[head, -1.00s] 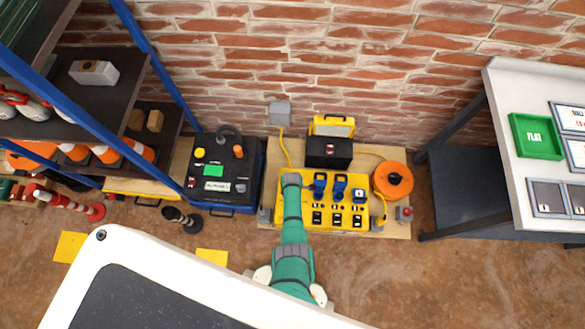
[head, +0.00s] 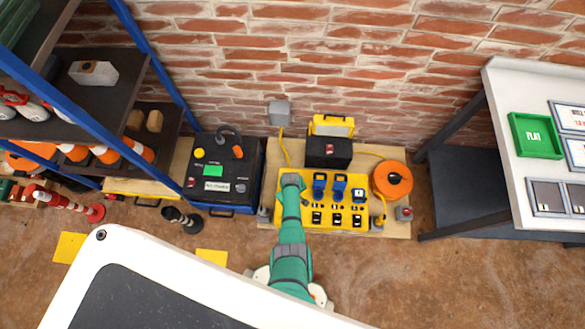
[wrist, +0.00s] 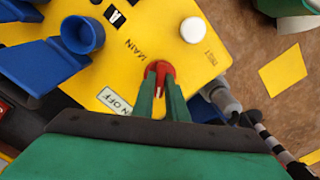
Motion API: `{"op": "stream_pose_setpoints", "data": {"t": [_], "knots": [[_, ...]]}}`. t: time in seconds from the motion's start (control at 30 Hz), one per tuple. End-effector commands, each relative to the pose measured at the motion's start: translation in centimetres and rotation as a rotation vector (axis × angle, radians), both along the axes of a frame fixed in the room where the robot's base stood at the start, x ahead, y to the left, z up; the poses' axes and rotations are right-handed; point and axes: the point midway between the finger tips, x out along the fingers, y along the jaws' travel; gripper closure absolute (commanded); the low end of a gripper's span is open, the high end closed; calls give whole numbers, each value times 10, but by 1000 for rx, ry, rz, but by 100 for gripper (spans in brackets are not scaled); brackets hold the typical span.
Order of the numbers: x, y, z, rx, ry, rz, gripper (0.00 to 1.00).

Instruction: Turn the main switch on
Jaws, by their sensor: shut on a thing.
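The main switch (wrist: 160,70) is a red knob on the yellow panel (wrist: 120,55), beside the printed word MAIN and a white ON OFF label (wrist: 114,100). My gripper (wrist: 161,88) has its two green fingers closed on the red knob in the wrist view. In the head view my green arm reaches over the left side of the yellow panel (head: 345,222), and my gripper and the red knob are hidden under it. I cannot tell which position the knob points to.
Blue sockets (head: 319,185) stand right of my arm on the panel. An orange cable reel (head: 393,180) is at its right, and a black box (head: 328,152) behind it. A white round button (wrist: 193,30) is near the knob. A black case (head: 218,175) stands left.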

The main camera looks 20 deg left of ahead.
Motion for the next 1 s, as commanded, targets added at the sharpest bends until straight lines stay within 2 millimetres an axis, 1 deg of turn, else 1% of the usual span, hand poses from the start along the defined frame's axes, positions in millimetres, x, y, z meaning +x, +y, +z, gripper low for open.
{"op": "stream_pose_setpoints", "data": {"t": [0.03,0.3,0.6,0.8,1.0], "knots": [[4,1,1,3,-8,-44,100],[5,2,2,4,-10,-297,100],[7,1,3,6,-12,-533,100],[7,3,3,3,-13,-628,100],[7,2,3,3,-13,-682,100]]}}
